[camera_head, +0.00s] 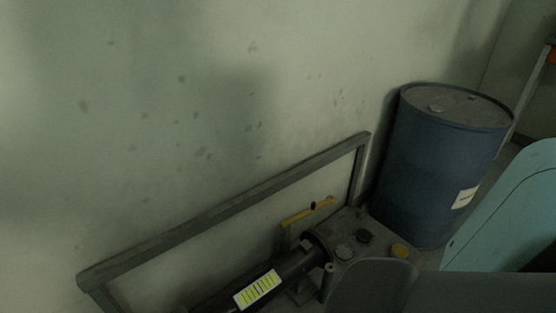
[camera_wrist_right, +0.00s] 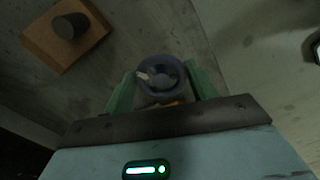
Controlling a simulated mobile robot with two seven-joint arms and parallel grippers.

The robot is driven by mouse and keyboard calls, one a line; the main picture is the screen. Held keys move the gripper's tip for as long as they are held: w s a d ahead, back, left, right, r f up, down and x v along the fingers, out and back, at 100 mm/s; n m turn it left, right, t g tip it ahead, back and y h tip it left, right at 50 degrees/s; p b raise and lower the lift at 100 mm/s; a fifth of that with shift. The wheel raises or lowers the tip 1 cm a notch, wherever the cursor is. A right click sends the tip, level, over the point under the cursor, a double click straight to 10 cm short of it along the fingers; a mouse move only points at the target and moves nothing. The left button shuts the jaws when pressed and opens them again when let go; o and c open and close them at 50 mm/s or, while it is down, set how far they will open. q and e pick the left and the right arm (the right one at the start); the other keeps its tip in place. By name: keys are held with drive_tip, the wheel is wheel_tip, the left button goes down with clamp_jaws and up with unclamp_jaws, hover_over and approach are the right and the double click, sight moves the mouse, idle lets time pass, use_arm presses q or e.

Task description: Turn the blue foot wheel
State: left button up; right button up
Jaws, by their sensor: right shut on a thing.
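The blue foot wheel (camera_wrist_right: 178,64) is a small round blue-grey wheel, seen nearly face-on in the right wrist view. My right gripper (camera_wrist_right: 162,78) has its two green fingers on either side of the wheel's rim and is shut on it. A small orange-yellow part shows just below the wheel, close to the gripper's body. The wheel and my right gripper cannot be made out in the head view. My left gripper is in neither view.
A blue drum (camera_head: 437,165) stands by the wall at the right of the head view. A dark pipe assembly (camera_head: 340,249) with a yellow lever (camera_head: 298,217) sits beside a grey rail frame (camera_head: 230,209). A brown block (camera_wrist_right: 45,44) with a dark knob is at the wrist view's upper left.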

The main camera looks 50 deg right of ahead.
drive_tip(key=o, duration=1)
drive_tip(key=shift+r, duration=0.1)
wheel_tip(320, 180, up, 6)
drive_tip(key=p, duration=0.4)
drive_tip(key=shift+r, duration=0.55)
drive_tip(key=shift+r+p, duration=0.25)
drive_tip(key=shift+p, duration=0.1)
